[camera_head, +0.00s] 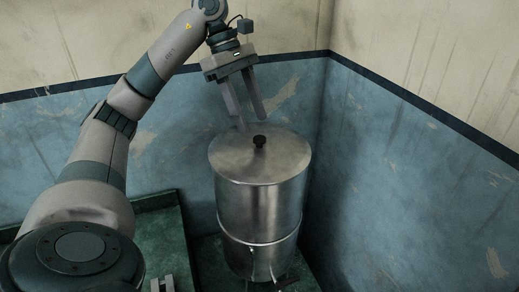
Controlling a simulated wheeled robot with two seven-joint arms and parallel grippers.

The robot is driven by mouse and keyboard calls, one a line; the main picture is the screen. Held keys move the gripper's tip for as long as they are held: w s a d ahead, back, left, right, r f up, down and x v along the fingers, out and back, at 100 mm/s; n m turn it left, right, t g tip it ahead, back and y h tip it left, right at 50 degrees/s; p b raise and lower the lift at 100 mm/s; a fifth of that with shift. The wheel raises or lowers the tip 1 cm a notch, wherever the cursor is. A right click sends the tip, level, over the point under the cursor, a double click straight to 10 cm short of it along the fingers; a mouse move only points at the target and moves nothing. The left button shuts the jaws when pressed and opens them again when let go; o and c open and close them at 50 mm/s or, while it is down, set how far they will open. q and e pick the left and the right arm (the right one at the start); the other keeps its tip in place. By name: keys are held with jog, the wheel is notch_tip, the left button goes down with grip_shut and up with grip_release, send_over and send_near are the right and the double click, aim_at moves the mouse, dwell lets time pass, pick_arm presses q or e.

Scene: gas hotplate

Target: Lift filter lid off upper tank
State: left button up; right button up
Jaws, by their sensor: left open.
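The filter is a tall steel cylinder whose upper tank (262,212) stands upright in the corner. Its round metal lid (237,161) sits on top, with a small black knob (259,141) at its middle. A seam runs round the body below the upper tank. My left gripper (252,122) is open and empty, pointing down just above and behind the knob in the picture, with its fingers apart from each other. I cannot tell whether a fingertip touches the lid.
A lower tank (262,262) with a tap (285,281) at its front is below the upper tank. A dark green surface (160,225) lies at left. Blue and cream walls (400,150) meet in a corner close behind and right of the filter.

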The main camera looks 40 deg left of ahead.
aim_at(259, 137)
pick_arm(q)
jog(key=shift+f, duration=0.2)
jog(key=shift+w+d+f, duration=0.1)
jog(key=shift+d+f, duration=0.1)
jog(key=shift+f, duration=0.3)
jog(key=shift+w+d+f+p, duration=0.15)
jog(key=shift+f+p, duration=0.45)
jog(key=shift+p+x, duration=0.3)
jog(key=shift+x, duration=1)
grip_shut()
